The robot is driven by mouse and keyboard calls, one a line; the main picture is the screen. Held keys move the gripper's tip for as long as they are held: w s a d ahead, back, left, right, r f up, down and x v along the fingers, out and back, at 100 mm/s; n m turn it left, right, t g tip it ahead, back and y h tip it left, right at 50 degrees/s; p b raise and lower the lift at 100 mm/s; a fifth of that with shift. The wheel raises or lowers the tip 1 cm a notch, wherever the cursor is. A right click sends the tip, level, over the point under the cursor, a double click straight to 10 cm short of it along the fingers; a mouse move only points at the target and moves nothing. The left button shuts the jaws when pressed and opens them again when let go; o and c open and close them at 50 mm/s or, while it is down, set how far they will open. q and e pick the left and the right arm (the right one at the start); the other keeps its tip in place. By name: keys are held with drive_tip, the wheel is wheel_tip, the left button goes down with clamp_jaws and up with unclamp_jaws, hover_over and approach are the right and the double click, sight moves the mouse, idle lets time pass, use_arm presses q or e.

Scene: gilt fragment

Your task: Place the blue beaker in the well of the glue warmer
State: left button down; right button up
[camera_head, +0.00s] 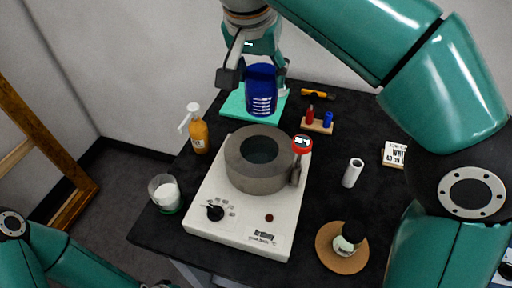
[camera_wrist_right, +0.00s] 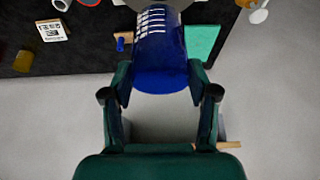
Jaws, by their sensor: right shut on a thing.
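The blue beaker (camera_head: 262,92) has white markings and is held upright above the back of the table. My right gripper (camera_head: 257,77) is shut on it, one finger at each side. In the right wrist view, the beaker (camera_wrist_right: 162,62) sits between the fingertips. The glue warmer (camera_head: 205,222) is a white box with a grey round pot on top. Its dark well (camera_head: 259,150) is open at the top and looks empty. The beaker is behind and above the well, apart from it. My left arm shows at the lower left; its gripper is outside the frame.
A red-rimmed dial (camera_head: 301,144) stands at the pot's right edge. Around the warmer are an amber pump bottle (camera_head: 199,137), a glass with white contents (camera_head: 165,194), a white cylinder (camera_head: 352,172), a jar on a cork mat (camera_head: 330,262) and a small rack (camera_head: 320,127). A teal mat (camera_head: 233,107) lies behind.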

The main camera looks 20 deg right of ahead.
drive_tip(key=shift+s+a+f+b, duration=0.1)
drive_tip(key=shift+f+b, duration=1.75)
drive_tip(key=shift+f, duration=7.25)
drive_tip(key=shift+f, duration=0.1)
drive_tip(key=o, duration=1.4)
drive_tip(key=shift+r, duration=0.2)
drive_tip(key=p+v, duration=0.1)
drive_tip(key=v, duration=1.1)
